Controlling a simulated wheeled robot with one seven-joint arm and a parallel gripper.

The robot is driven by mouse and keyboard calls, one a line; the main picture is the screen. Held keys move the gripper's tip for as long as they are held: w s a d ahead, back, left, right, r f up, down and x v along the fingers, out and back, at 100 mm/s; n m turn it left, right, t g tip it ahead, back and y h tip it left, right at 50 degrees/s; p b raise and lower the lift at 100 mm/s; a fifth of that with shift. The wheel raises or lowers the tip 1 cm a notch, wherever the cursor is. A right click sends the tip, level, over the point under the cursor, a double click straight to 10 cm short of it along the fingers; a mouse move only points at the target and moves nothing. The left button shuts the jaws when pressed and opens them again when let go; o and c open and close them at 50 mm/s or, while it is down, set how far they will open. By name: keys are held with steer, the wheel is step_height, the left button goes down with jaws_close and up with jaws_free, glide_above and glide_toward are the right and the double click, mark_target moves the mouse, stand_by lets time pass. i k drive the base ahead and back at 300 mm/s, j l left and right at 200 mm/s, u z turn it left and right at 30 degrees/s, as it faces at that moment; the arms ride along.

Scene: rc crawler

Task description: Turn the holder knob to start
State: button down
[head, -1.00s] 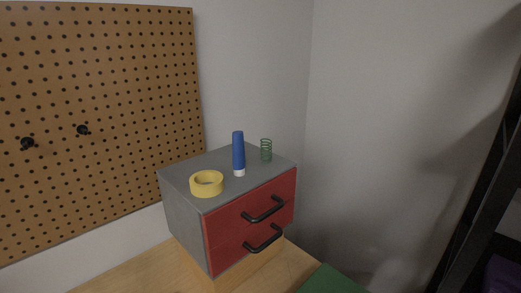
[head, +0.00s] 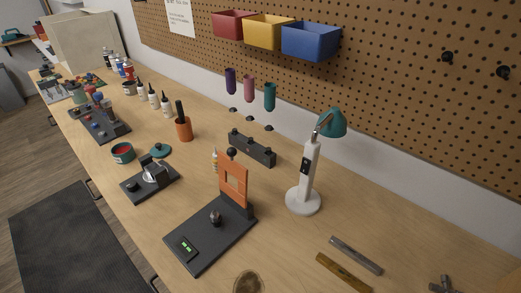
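Two black-based devices with knobs stand on the wooden workbench in the head view; I cannot tell for certain which one is the holder. The nearer has a flat black base (head: 207,238), an upright orange frame (head: 233,181), a dark knob (head: 216,217) on its base and a small panel with green lights (head: 186,247). The other, further left, is a smaller black unit (head: 150,182) with a small dark knob (head: 131,186) and a silvery part on top. My gripper is not in view.
A white lamp with a teal head (head: 303,200) stands right of the orange frame. A black block (head: 251,149) lies behind it. A grey bar (head: 355,255) and a brass bar (head: 343,272) lie at front right. An orange cup (head: 184,129) and bottles stand further back. Pegboard bins (head: 311,41) hang above.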

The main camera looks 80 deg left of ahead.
mark_target(132, 187)
steer(key=u, duration=2.5)
